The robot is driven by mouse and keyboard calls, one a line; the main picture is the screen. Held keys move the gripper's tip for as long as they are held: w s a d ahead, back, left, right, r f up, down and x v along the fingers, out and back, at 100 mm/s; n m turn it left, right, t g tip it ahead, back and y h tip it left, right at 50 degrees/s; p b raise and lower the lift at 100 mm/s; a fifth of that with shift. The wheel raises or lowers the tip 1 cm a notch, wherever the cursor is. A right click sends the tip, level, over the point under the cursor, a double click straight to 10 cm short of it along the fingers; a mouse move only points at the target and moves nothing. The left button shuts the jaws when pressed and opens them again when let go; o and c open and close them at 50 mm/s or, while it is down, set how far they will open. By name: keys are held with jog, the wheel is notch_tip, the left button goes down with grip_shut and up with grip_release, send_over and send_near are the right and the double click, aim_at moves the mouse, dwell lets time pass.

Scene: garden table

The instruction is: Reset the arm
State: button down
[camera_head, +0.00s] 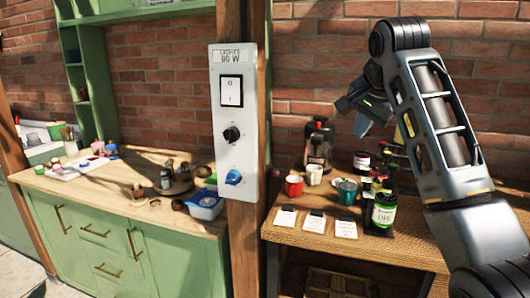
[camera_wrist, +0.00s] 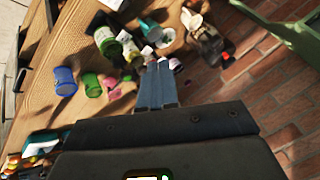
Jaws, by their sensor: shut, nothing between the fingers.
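My arm (camera_head: 437,115) rises at the right of the head view and bends over at the top, in front of the brick wall. Part of the right table is hidden behind my arm.
The right table (camera_head: 285,238) holds a coffee machine (camera_head: 318,145), a red mug (camera_head: 294,186), a teal cup (camera_head: 347,191), a green-labelled jar (camera_head: 384,210) and white cards. A post carries a white switch panel (camera_head: 233,150). A green cabinet (camera_head: 120,240) stands left.

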jog(key=s+a+f+n+t+y, duration=0.1)
jog(key=s+a+f, duration=0.15)
jog(key=f, duration=0.95)
jog(key=s+a+f+n+t+y, duration=0.15)
jog(key=s+f, duration=0.25)
jog(key=f, duration=0.8)
jog(key=s+f+n+t, duration=0.1)
jog(key=s+f+n, duration=0.1)
jog(key=s+f, duration=1.25)
jog(key=s+d+r+n+t+h, duration=0.2)
jog(key=s, duration=2.2)
jog(key=s+d+r+n+t, duration=0.2)
jog(key=s+r+n, duration=0.1)
jog(key=s+r, duration=0.8)
jog(key=s, duration=0.4)
